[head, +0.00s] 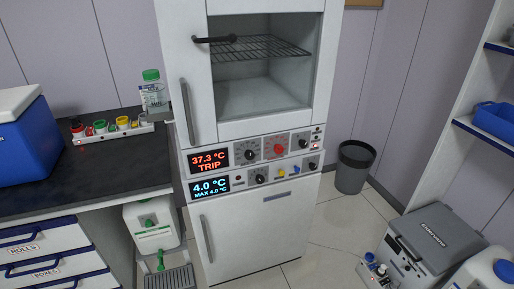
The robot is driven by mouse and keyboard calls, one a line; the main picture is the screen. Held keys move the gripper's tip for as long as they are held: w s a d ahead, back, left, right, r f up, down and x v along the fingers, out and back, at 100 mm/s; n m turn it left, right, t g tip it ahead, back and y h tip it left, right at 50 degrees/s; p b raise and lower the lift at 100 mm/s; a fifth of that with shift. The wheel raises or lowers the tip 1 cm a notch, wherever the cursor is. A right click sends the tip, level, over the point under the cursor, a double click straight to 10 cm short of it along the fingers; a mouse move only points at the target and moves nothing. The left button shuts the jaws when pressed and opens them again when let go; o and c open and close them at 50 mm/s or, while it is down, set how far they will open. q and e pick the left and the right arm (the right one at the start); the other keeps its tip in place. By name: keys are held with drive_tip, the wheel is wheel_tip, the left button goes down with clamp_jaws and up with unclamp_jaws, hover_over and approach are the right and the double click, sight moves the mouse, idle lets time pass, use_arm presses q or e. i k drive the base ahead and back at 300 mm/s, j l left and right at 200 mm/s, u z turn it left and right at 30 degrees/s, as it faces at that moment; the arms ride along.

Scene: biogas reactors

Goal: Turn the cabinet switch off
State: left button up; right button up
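The white cabinet (260,224) stands in the middle of the head view, with a glass-fronted upper compartment and a closed lower door. Its upper control panel has a red display (208,160) reading "37.3 °C TRIP", a dark dial (247,154), a red dial (278,149), another dark dial (303,142) and a small red-lit control (315,145) at the right end. The lower panel has a blue display (210,187) reading "4.0 °C MAX 4.0 °C" and several small knobs. No label shows clearly which control is the cabinet switch. Neither gripper is in view.
A dark counter (110,165) at left holds a blue cooler box (24,140), a rack of coloured caps (112,128) and a green-capped bottle (154,92). A dark bin (354,167) stands right of the cabinet. A grey-lidded box (436,240) is at lower right. Floor between is clear.

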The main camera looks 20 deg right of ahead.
sight(303, 143)
drive_tip(key=z, duration=1.05)
